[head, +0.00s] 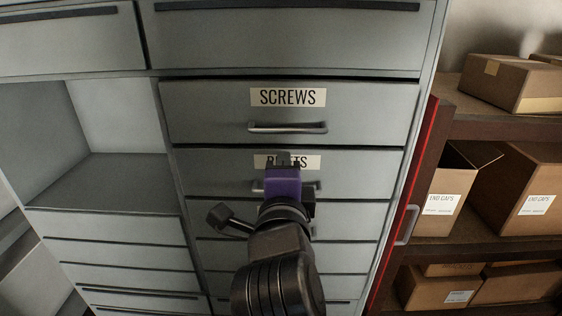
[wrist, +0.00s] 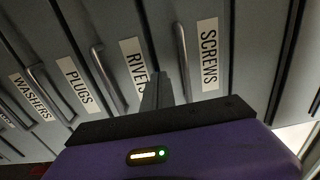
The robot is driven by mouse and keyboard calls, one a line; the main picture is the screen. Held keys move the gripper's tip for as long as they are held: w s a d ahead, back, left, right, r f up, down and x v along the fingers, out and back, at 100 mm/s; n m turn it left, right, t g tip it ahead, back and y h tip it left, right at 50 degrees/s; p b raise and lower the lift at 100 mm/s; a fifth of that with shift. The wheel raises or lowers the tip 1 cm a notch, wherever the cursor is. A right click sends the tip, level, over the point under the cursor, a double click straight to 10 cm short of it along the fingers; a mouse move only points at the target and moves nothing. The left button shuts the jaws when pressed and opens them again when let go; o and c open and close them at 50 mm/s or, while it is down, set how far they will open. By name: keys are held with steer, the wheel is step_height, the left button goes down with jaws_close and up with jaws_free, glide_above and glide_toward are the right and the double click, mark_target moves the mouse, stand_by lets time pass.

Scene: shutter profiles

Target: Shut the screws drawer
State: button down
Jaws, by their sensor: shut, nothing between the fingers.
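The screws drawer (head: 210,112) is a grey front with a "SCREWS" label and a metal bar handle (head: 288,127). It looks flush or nearly flush with the cabinet; a thin dark line runs along its top edge, and I cannot tell if a small gap is left. My gripper (head: 284,160) is shut and empty, below that handle and in front of the rivets drawer (head: 370,172), covering part of its label. In the wrist view the shut fingers (wrist: 157,92) lie between the rivets label and the screws handle (wrist: 180,62). Contact cannot be told.
Plugs (wrist: 75,85) and washers (wrist: 30,97) drawers continue the stack. An empty cubby (head: 110,180) is on the left. At the right are a red-edged panel with a grey handle (head: 407,225) and shelves with cardboard boxes (head: 440,195).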

steer(key=s+a+r+n+t+y+b, duration=0.1)
steer(key=s+a+r+n+y, duration=0.1)
steer(key=s+n, duration=0.3)
steer(key=s+a+r+n+t+y, duration=0.1)
steer(key=s+a+r+n+y, duration=0.1)
steer(key=s+n, duration=0.25)
steer(key=s+d+f+n+y, duration=0.35)
steer(key=s+f+n, duration=0.35)
steer(key=f+n, duration=0.3)
steer(key=s+d+f+g+h, duration=0.1)
steer(key=s+d+f+h, duration=0.1)
steer(key=s+d+f, duration=0.4)
steer(key=s+d+f+g+h, duration=0.2)
steer(key=s+d+f, duration=0.4)
steer(key=s, duration=0.6)
steer(key=s+d+f+m+g+h+p, duration=0.1)
steer(key=s+d+f+g+h, duration=0.1)
steer(key=s+d+f, duration=0.5)
steer(key=shift+s+d+h, duration=0.15)
steer(key=shift+s+h, duration=0.3)
steer(key=shift+s, duration=0.6)
